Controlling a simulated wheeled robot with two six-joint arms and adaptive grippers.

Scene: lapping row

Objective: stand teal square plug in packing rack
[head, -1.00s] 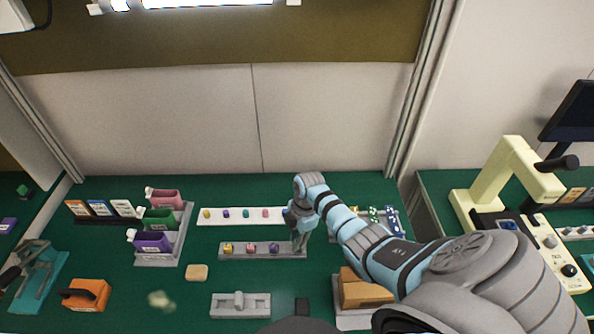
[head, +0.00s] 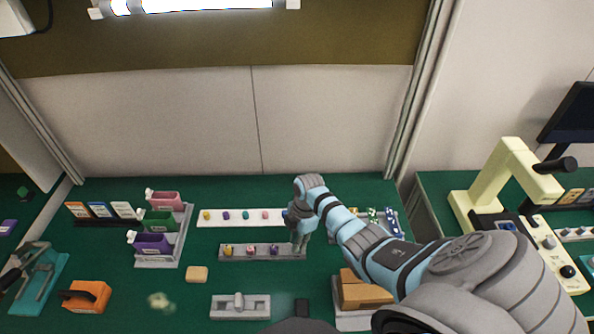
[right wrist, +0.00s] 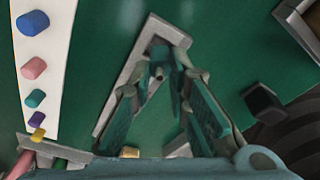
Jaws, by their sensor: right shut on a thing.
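The packing rack, a narrow grey bar (head: 262,257), lies mid-table in the head view with yellow, pink and purple plugs standing in it toward its left and middle. In the right wrist view, its bare end (right wrist: 116,105) runs up under the fingers. My right gripper (head: 300,246) points down at the rack's right end. My left gripper is out of view.
Just behind the rack lies a white strip (head: 225,222) with several coloured plugs; it also shows in the wrist view (right wrist: 62,50). Coloured bins (head: 152,242) stand left. A grey fixture (head: 222,312) is in front, and an orange-brown block (head: 365,293) sits near my right forearm.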

